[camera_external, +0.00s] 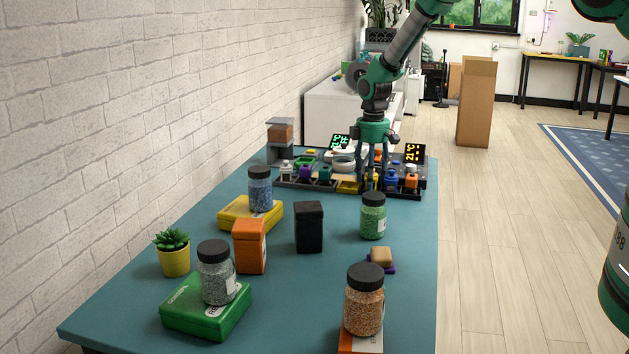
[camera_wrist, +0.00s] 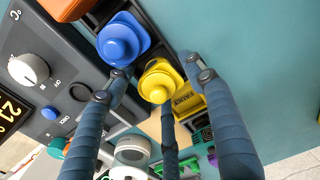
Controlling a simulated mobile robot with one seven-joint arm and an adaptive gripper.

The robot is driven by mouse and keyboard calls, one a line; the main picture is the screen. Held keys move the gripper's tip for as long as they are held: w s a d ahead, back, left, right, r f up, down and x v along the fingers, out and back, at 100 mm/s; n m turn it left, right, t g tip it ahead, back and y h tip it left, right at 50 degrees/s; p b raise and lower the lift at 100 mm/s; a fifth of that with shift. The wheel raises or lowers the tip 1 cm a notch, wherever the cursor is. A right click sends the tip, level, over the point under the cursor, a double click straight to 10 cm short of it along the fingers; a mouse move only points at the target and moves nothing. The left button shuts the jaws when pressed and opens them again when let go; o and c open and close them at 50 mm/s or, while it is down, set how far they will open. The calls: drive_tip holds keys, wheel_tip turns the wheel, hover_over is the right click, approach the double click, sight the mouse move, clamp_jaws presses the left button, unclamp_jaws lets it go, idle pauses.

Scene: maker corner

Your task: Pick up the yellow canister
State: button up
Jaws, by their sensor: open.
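The yellow canister (camera_wrist: 160,82) is a small round-topped piece with a knob, seen from above in the wrist view. It sits in a dark rack, in line with a blue canister (camera_wrist: 123,38) that stands close beside it. My gripper (camera_wrist: 157,70) has three dark segmented fingers, spread open around the yellow canister. I cannot tell whether any finger touches it. In the external view my gripper (camera_external: 370,182) points down over the rack at the table's far end, and its fingers largely hide the yellow canister there.
A labelled yellow bin (camera_wrist: 190,103) lies close to the canister. The dark rack (camera_external: 403,193) holds several other coloured canisters. A green-filled jar (camera_external: 373,217), a black box (camera_external: 309,227) and an orange box (camera_external: 250,247) stand nearer. The teal table (camera_external: 410,290) is clear at the right edge.

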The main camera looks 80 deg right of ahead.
idle(0.4)
clamp_jaws()
drive_tip(key=shift+r, duration=0.2)
drive_tip(key=shift+r, duration=4.85)
